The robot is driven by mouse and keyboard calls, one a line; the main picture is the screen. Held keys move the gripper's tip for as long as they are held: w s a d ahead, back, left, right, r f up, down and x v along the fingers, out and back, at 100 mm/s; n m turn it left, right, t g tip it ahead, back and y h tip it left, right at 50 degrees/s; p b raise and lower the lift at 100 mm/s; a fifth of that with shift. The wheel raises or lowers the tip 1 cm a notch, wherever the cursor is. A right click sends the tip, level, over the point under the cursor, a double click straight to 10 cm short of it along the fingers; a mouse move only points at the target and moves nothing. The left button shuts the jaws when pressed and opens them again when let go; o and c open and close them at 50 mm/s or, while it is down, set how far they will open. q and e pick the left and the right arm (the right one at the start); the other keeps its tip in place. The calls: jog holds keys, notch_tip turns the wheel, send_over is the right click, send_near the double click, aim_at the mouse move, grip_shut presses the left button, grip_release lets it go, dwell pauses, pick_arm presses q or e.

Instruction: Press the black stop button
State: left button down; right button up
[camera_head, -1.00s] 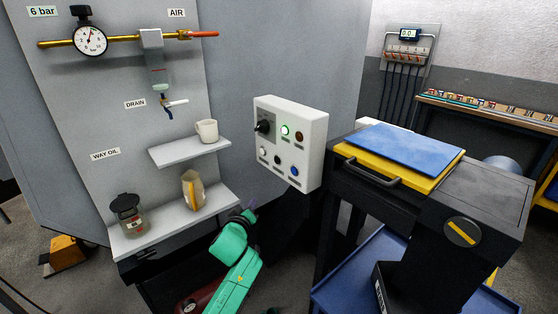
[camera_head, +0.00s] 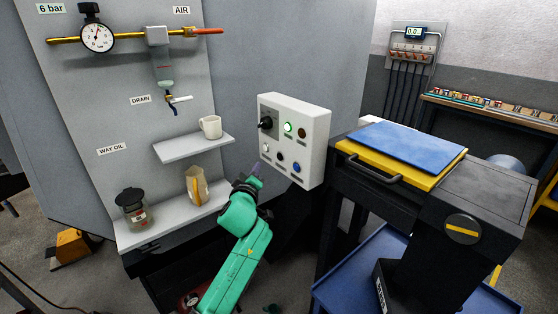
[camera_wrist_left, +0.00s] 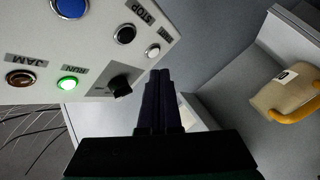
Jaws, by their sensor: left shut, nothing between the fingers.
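A white control box (camera_head: 317,150) hangs on the grey wall in the middle of the head view. The black stop button (camera_head: 280,157) is in its lower row, between a white button (camera_head: 265,148) and a blue button (camera_head: 297,167). In the left wrist view the black stop button (camera_wrist_left: 125,34) has a STOP label beside it. My left gripper (camera_head: 256,169) is shut and empty, at the box's lower left and apart from the black button. Its shut fingers show in the left wrist view (camera_wrist_left: 160,77), beside the box's edge. My right gripper is out of view.
The box also carries a dark knob (camera_head: 265,123), a lit green RUN lamp (camera_head: 288,128) and an amber JAM lamp (camera_head: 302,134). Left are shelves with a mug (camera_head: 210,127), a jar (camera_head: 132,209) and a tan container (camera_head: 196,186). A dark cart (camera_head: 488,205) stands right.

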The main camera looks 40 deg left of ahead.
aim_at(280, 157)
pick_arm(q)
jog(key=shift+w+d+b, duration=0.25)
jog(key=shift+w+b, duration=0.05)
jog(key=shift+w, duration=0.6)
jog(key=shift+w+d+b, duration=0.3)
jog(key=shift+w+b, duration=0.05)
jog(key=shift+w, duration=0.55)
jog(key=shift+w+d+b, duration=0.25)
jog(key=shift+w+b, duration=0.05)
jog(key=shift+w, duration=0.6)
jog(key=shift+w+d+b, duration=0.1)
jog(key=shift+w+b, duration=0.2)
jog(key=shift+w, duration=0.1)
jog(key=shift+w+d+b, duration=0.1)
jog(key=shift+w+b, duration=0.25)
dwell(0.5)
jog(key=shift+s+a+p, duration=0.2)
jog(key=shift+s+p, duration=0.1)
jog(key=shift+s, duration=0.45)
